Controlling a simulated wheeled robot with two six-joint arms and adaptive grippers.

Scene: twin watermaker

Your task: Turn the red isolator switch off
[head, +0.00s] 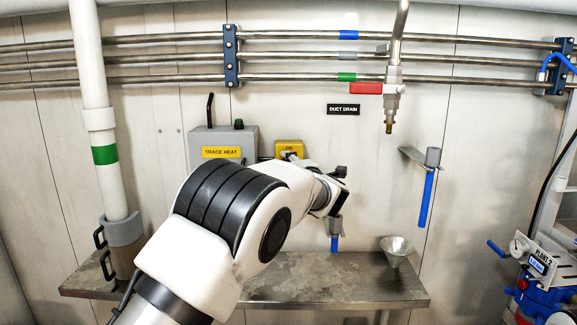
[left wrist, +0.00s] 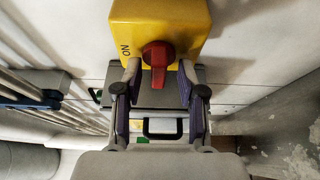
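The isolator is a yellow box (head: 289,147) on the back wall, partly hidden behind my left arm in the head view. In the left wrist view the yellow box (left wrist: 190,22) fills the top, with a red knob (left wrist: 158,54) on its face. The word ON is printed to the left of the knob, and the knob's grip bar points down the picture. My left gripper (left wrist: 160,75) is open, with one finger on each side of the knob's lower end and visible gaps on both sides. It appears empty. My right gripper is in neither view.
A grey trace heat box (head: 205,143) is left of the isolator. A metal shelf (head: 290,290) lies below, with a funnel (head: 396,250) at its right. A drain valve with a red handle (head: 367,88) hangs upper right. Pipes (head: 170,60) run along the wall above.

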